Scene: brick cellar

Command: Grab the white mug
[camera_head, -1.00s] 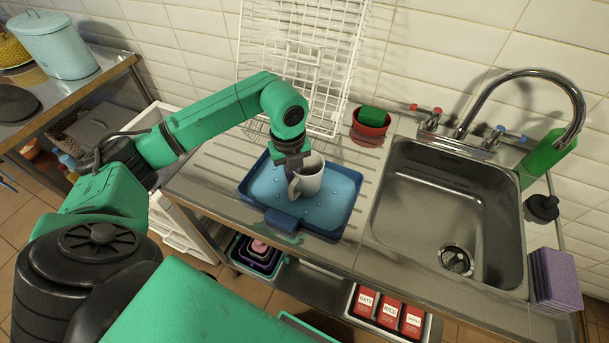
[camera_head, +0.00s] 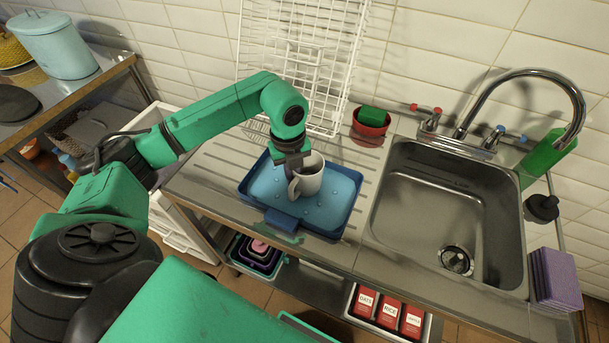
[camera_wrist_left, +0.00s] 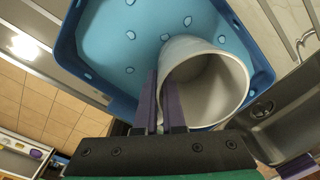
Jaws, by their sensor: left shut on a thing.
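The white mug (camera_head: 309,178) stands upright on the blue tray (camera_head: 347,203) on the metal drainboard. My left gripper (camera_head: 293,163) is at the mug's left side, pointing down. In the left wrist view, the gripper (camera_wrist_left: 161,105) has its two purple-edged fingers close together at the wall or handle side of the mug (camera_wrist_left: 205,80), with the mug's open mouth to their right. The gripper is shut on the mug; the exact contact spot is partly hidden. The mug looks empty. My right gripper is not in view.
A white wire rack (camera_head: 300,60) stands behind the tray. A red bowl with a green sponge (camera_head: 371,122) is behind right. The sink (camera_head: 450,210) with its tall tap lies to the right. A green bottle (camera_head: 548,155) and purple sponges (camera_head: 556,280) are at the far right.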

